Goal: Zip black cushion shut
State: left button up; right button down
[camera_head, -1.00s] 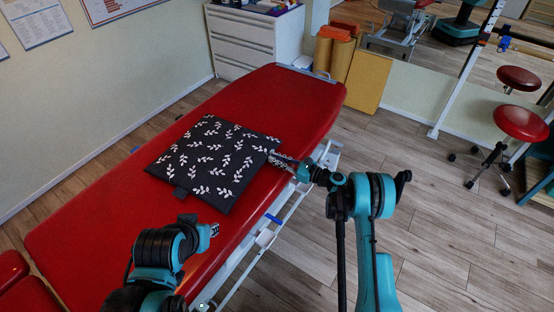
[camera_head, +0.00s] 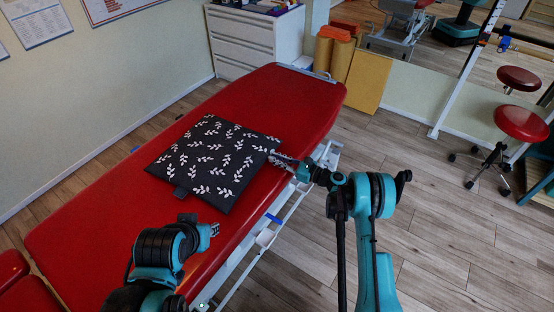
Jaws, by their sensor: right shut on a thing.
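The black cushion (camera_head: 212,160) with white leaf sprigs lies flat on the red treatment table (camera_head: 110,230). A small dark tab sticks out at its near left edge. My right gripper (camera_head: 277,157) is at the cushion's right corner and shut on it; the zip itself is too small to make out. My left gripper (camera_head: 213,230) is over the near right part of the table, apart from the cushion, and its fingers are too small to tell open from shut.
A white drawer cabinet (camera_head: 238,45) stands behind the table. Yellow-orange rolls and blocks (camera_head: 370,82) stand right of it. Red stools (camera_head: 520,123) and a mirror are at the right. The wood floor (camera_head: 440,220) right of the table is clear.

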dwell(0.3)
jog(key=c, duration=1.6)
grip_release()
jog(key=shift+o, duration=0.2)
jog(key=shift+d, duration=0.1)
jog(key=v, duration=1.1)
jog(key=shift+s+d, duration=0.15)
jog(key=shift+d, duration=0.2)
